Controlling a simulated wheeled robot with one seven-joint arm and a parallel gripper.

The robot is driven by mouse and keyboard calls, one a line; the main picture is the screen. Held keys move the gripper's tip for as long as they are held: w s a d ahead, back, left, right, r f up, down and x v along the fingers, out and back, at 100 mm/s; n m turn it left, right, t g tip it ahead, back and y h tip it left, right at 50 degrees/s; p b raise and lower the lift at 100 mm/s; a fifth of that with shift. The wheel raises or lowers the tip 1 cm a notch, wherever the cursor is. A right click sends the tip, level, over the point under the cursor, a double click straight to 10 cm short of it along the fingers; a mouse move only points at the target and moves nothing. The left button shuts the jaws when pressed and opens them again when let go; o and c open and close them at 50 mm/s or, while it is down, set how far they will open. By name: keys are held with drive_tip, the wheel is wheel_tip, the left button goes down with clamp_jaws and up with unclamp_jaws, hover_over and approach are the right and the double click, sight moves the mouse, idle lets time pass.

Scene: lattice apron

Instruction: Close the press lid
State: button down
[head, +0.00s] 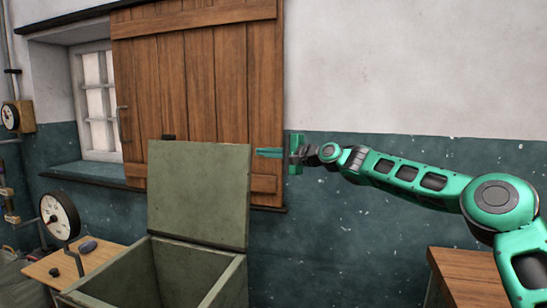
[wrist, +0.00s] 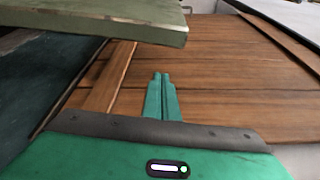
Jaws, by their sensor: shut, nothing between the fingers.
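The press is a green box with its lid (head: 198,195) standing upright on the back edge, so the box is open. The box's front and inside (head: 190,270) show below the lid. My gripper (head: 258,153) is shut and empty, at the right of the lid near its upper right edge, with a small apparent gap. In the wrist view my shut fingers (wrist: 161,85) point toward the wooden shutter, and the lid's edge (wrist: 130,22) crosses the upper left, apart from the fingers.
A wooden shutter (head: 215,90) hangs on the wall behind the lid. A wooden stand with a gauge (head: 60,216) is at the left. A wooden table top (head: 465,272) is at the lower right. Between box and table the space looks clear.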

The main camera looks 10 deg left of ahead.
drive_tip(key=shift+s+a+r, duration=0.1)
drive_tip(key=shift+s+r, duration=0.1)
drive_tip(key=shift+s, duration=0.8)
drive_tip(key=shift+s+a+r, duration=0.1)
drive_tip(key=shift+s+r, duration=0.1)
drive_tip(key=shift+s, duration=0.8)
